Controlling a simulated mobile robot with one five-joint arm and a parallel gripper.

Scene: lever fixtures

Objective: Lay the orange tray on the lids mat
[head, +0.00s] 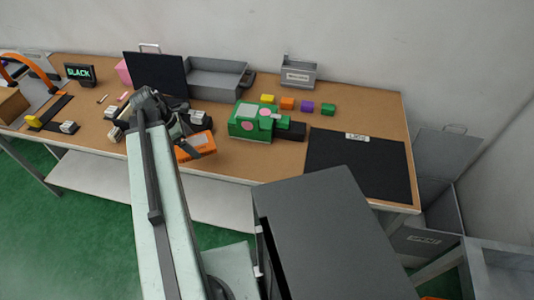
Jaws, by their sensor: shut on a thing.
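The orange tray (187,155) is near the front edge of the table, left of the green box. My gripper (199,141) is shut on it, with a dark finger across the orange side. The arm and wrist hide part of the tray, and I cannot tell whether it touches the table. The lids mat (350,171) is a flat black mat at the right end of the table, with a small white label (357,137) at its back edge. The mat is bare.
A green box (246,126) with pink discs and a dark part on its right stands between tray and mat. Behind it are yellow (267,99), orange (287,104), purple (307,107) and green (328,109) blocks. A grey open bin (215,85) stands at the back.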

